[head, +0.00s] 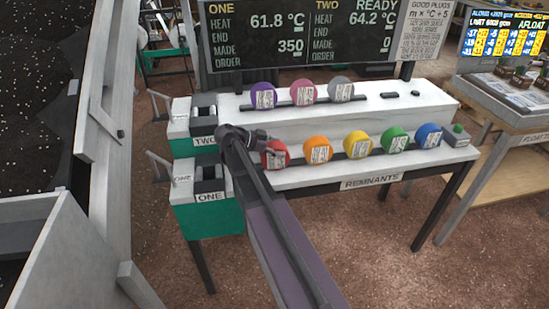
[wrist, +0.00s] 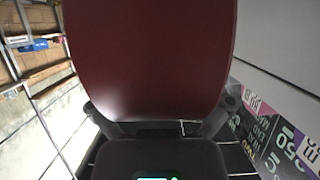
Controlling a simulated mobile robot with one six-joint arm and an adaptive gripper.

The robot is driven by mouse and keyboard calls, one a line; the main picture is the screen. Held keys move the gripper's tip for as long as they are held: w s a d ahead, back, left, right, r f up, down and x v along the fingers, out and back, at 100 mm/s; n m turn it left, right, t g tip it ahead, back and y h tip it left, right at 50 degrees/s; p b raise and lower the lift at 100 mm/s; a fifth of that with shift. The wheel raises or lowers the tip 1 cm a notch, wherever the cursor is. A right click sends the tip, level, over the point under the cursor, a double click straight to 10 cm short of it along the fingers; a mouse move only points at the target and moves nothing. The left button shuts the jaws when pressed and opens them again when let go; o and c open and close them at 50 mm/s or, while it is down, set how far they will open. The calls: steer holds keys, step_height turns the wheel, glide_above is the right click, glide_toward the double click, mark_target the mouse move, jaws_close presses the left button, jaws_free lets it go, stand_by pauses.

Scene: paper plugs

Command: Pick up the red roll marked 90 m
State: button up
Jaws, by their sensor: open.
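The red roll (head: 275,154) stands at the left end of the front row on the remnants shelf, with a white label whose print is too small to read. My gripper (head: 262,142) is at this roll, at its upper left, and partly hides it in the head view. In the wrist view the dark red side of the roll (wrist: 150,50) fills the middle, close up. My open gripper (wrist: 158,112) shows below it there, one finger at each lower side of the roll. I cannot tell whether the fingers touch it.
Orange (head: 318,149), yellow (head: 357,144), green (head: 396,138) and blue (head: 428,135) rolls stand to the right in the same row. Purple (head: 263,95), pink (head: 302,91) and grey (head: 340,89) rolls stand on the upper step (head: 400,110). Machine ONE (head: 207,205) is just left.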

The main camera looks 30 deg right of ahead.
stand_by(0.4)
steer(key=shift+s, duration=0.1)
steer(key=c, duration=1.1)
